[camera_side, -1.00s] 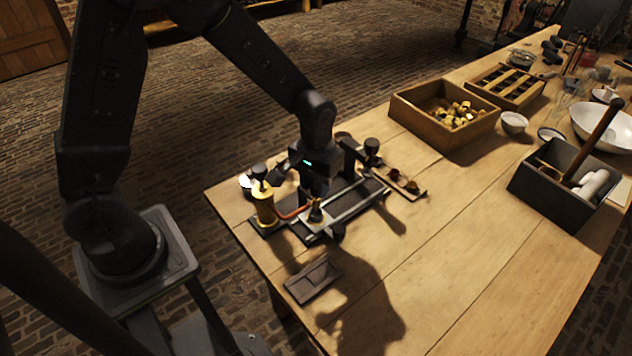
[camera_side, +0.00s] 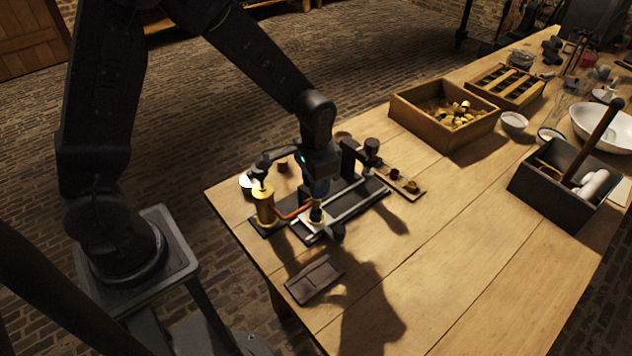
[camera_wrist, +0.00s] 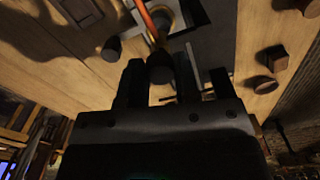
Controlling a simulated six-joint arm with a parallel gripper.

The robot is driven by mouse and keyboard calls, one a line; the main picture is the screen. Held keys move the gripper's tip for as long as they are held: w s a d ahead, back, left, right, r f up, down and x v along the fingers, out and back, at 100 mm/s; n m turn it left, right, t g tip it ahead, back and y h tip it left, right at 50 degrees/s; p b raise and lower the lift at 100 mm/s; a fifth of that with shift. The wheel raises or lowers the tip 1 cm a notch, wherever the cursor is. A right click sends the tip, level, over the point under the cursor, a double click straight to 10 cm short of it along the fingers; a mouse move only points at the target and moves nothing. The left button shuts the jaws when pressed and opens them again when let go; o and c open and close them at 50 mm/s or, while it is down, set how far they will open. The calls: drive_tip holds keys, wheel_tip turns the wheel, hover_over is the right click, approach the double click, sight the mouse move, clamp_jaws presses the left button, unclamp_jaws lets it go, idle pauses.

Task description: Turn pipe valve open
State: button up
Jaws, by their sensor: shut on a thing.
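The pipe valve (camera_side: 316,217) stands on a pale square plate, where an orange-red pipe (camera_side: 291,214) from a brass cylinder (camera_side: 265,207) reaches it. My gripper (camera_side: 317,203) points down over the valve with its jaws shut on its upper part. In the wrist view my gripper (camera_wrist: 160,78) has a dark round knob (camera_wrist: 160,68) between its fingers, at the end of the orange pipe (camera_wrist: 147,20). The fingers hide much of the valve, and its turn angle cannot be told.
A dark baseplate (camera_side: 265,229) carries a long metal rod (camera_side: 349,203) and dark uprights beside the valve. A small dark tray (camera_side: 314,280) lies in front. A wooden box (camera_side: 444,113) of brass pieces and a dark tool box (camera_side: 567,184) stand to the right.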

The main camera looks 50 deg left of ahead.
drive_tip(key=o, duration=0.9)
wheel_tip(320, 180, up, 14)
drive_tip(key=shift+f, duration=0.1)
idle(0.3)
drive_tip(key=s+r+t, duration=0.2)
drive_tip(key=s, duration=0.3)
drive_tip(key=s+a+r+n+t, duration=0.1)
drive_tip(key=s+r, duration=0.1)
drive_tip(key=s, duration=0.3)
drive_tip(key=s+a+r+n+t, duration=0.1)
drive_tip(key=s+r+t, duration=0.1)
drive_tip(key=s, duration=0.4)
drive_tip(key=shift+s+r+t, duration=0.1)
drive_tip(key=shift+r+t, duration=0.15)
drive_tip(key=shift+t, duration=0.05)
